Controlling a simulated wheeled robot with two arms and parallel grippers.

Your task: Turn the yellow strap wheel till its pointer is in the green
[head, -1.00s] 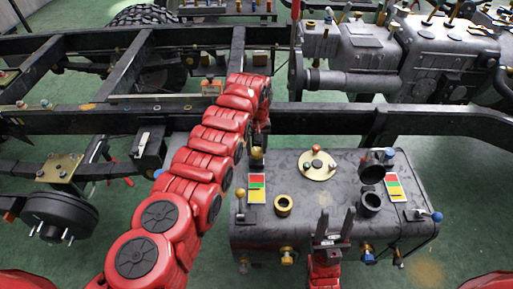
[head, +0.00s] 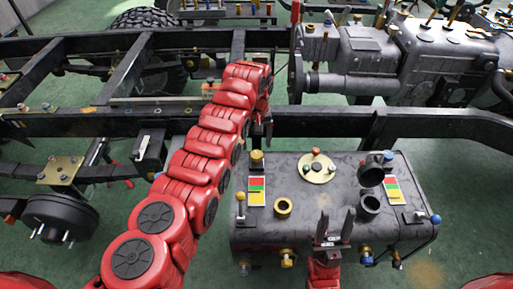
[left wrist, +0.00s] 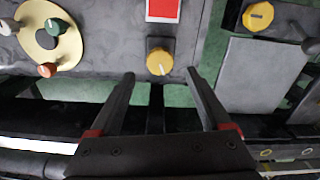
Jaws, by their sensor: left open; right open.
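The yellow strap wheel (head: 257,156) is a small knob on a dark mount at the back left of the dark tank (head: 330,225). In the left wrist view the yellow wheel (left wrist: 159,58) has a pale pointer line toward its lower edge. Beside it is a card (head: 257,191) with red, green and yellow bands; only part of the card shows in the wrist view. I cannot tell which band the pointer is in. My left gripper (left wrist: 160,74) is open and empty, its fingertips on either side just short of the wheel.
On the tank are a round cream plate (head: 317,174) with coloured knobs, a brass ring (head: 283,207), black pipe necks (head: 370,203) and a second banded card (head: 393,188). A chassis rail (head: 420,122) runs behind the tank. Another yellow knob (left wrist: 258,16) shows in the wrist view.

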